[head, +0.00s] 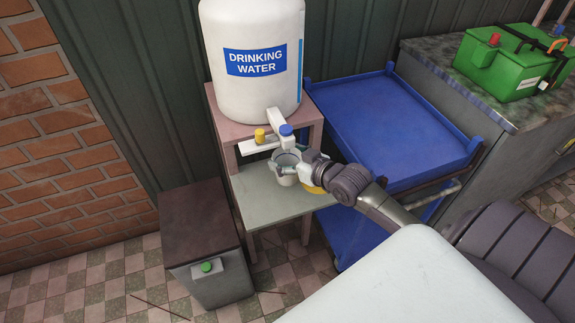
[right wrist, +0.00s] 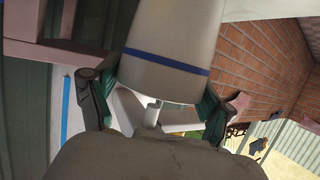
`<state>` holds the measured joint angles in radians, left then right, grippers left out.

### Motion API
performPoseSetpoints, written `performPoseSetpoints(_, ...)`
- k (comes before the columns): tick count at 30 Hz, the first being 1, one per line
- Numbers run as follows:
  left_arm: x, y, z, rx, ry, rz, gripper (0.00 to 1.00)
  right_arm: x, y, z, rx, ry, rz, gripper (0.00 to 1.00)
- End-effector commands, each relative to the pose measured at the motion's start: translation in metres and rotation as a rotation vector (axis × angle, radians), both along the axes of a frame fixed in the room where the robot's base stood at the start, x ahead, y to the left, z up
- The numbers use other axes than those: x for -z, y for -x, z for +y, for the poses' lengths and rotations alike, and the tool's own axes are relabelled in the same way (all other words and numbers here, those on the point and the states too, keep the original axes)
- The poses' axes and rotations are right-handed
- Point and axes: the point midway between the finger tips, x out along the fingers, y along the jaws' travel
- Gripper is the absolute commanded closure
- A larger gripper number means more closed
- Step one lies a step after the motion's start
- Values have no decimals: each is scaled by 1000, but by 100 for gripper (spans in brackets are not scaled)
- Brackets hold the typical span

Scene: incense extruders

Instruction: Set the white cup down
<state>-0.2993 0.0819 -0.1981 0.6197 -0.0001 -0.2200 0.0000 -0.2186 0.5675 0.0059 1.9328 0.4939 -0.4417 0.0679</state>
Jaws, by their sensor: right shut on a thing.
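The white cup (head: 284,180) stands upright below the taps of the drinking water tank, over the grey-green shelf (head: 262,205). My right gripper (head: 297,165) comes in from the right and is shut on the cup. In the right wrist view the cup (right wrist: 172,50) is large, with a thin blue band, and sits between the two fingers of my gripper (right wrist: 152,98). The cup's rim and dark inside show in the head view. I cannot tell whether its base touches the shelf. My left gripper is not in view.
The white drinking water tank (head: 250,92) stands on a pinkish stand (head: 222,122), with its taps (head: 270,137) close above the cup. A blue cart (head: 395,130) is to the right. A dark-topped bin (head: 200,225) is at left. The shelf's front is bare.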

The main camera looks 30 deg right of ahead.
Motion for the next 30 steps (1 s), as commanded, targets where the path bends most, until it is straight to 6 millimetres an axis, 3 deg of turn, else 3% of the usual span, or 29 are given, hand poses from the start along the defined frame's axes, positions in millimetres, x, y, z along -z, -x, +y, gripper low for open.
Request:
performPoseSetpoints(9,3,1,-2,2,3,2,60,33,-1,0,1,0,0,63)
performPoseSetpoints(19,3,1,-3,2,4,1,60,37,-1,0,0,1,-2,63)
performPoseSetpoints(20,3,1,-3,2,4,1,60,38,0,0,0,1,0,17)
performPoseSetpoints(21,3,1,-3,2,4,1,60,37,0,0,0,1,0,11)
performPoseSetpoints(23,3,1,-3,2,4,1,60,37,0,0,0,1,0,1)
performPoseSetpoints(30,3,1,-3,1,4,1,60,37,0,0,0,1,0,0)
